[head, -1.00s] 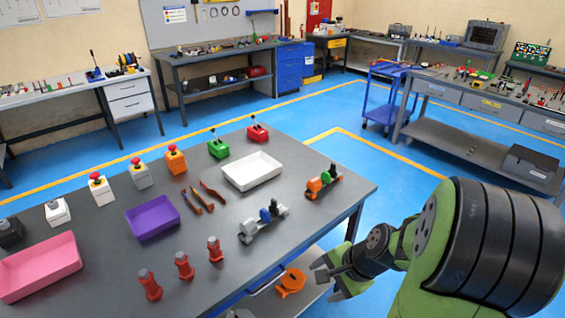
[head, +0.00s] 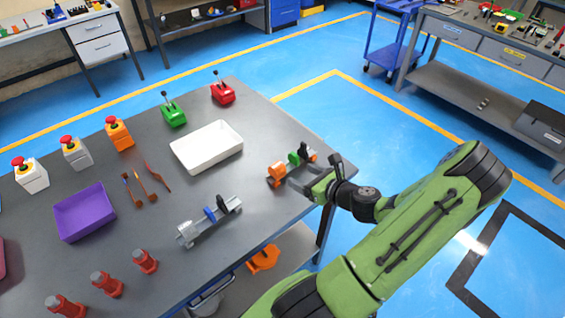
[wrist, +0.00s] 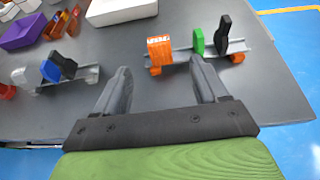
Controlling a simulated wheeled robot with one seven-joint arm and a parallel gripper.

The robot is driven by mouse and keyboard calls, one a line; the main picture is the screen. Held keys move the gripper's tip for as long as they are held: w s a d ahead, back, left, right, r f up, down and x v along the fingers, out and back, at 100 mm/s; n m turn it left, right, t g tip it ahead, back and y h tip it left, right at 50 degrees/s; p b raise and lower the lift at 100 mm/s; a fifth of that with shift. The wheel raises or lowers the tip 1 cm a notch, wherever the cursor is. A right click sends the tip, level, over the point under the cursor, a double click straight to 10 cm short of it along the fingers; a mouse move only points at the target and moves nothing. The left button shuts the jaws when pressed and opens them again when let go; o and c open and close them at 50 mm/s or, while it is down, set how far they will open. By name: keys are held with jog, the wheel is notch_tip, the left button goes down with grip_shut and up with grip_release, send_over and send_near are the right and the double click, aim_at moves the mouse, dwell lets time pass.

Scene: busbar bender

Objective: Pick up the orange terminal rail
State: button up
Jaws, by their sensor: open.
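The orange terminal rail (head: 277,175) lies near the right edge of the grey table. It is a grey rail with orange ends, a green block and a black block. In the wrist view the same rail (wrist: 160,51) lies ahead of my gripper (wrist: 160,66), with its orange block between the finger lines and the green block near the right fingertip. My gripper is open and empty. In the head view my gripper (head: 316,172) is at the rail's right side and partly covers it. Contact with the rail cannot be told.
A similar grey rail with blue and black blocks (head: 207,223) lies to the left. A white tray (head: 206,149) is behind, a purple tray (head: 85,213) further left. Red posts (head: 145,261) stand along the front. The table's right edge is close to my arm.

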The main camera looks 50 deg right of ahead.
aim_at(278, 166)
jog(key=x, duration=0.7)
jog(key=shift+w+d+f, duration=0.15)
jog(key=shift+f, duration=0.1)
jog(key=x, duration=0.5)
jog(key=shift+w+a+f+b, duration=0.1)
jog(key=shift+w+a+b, duration=0.2)
jog(key=shift+b, duration=0.1)
jog(key=shift+s, duration=0.2)
jog(key=shift+c, duration=0.3)
jog(key=c, duration=1.1)
